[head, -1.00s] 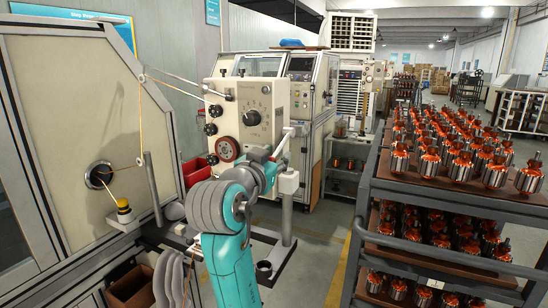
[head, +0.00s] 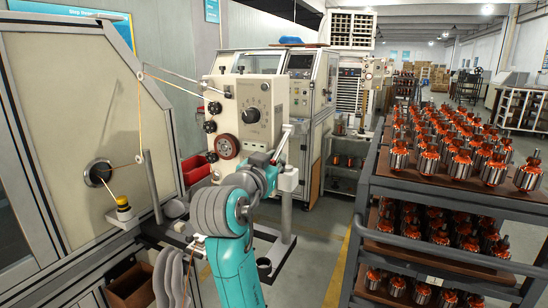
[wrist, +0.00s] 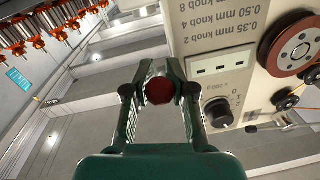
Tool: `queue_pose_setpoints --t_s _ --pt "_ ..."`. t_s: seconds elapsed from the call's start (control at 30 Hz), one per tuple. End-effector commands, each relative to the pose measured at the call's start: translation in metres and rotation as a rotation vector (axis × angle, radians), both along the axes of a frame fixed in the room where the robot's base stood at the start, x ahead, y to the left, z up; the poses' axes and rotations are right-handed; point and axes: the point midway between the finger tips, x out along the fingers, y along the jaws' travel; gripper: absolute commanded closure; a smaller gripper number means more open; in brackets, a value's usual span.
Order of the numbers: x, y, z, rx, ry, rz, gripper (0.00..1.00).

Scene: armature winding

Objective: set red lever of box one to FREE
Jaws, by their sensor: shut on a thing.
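Box one appears to be the cream control box (head: 249,108), with a black dial, side knobs and a dark red pulley on its front. In the wrist view the box (wrist: 240,52) fills the upper right, with printed knob sizes. My gripper (wrist: 160,88) has its two green fingers closed on a dark red round knob (wrist: 159,91), which looks like the end of the red lever. The lever's shaft and its FREE mark are hidden or cannot be made out.
A rack (head: 455,196) of copper-wound armatures stands close on the right. The winding machine panel (head: 75,120), with a yellow wire, is on the left. A grey post with a white block (head: 288,181) stands near my wrist. The aisle floor between is clear.

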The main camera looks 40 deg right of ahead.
Motion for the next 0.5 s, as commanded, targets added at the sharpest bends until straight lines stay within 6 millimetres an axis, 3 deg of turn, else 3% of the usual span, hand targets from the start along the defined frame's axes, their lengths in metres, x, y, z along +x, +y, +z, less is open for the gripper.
queue_pose_setpoints --t_s 0.07,0.1,0.17,0.5 --pt "-0.0003 0.0002 -0.0022 0.004 0.004 -0.001 1.0" --pt "-0.0003 0.0002 -0.0021 0.004 0.004 -0.001 0.71" --pt "-0.0004 0.0002 -0.0019 0.003 0.004 -0.001 0.59" --pt "-0.0009 0.0022 -0.0007 0.002 0.002 -0.001 0.59"
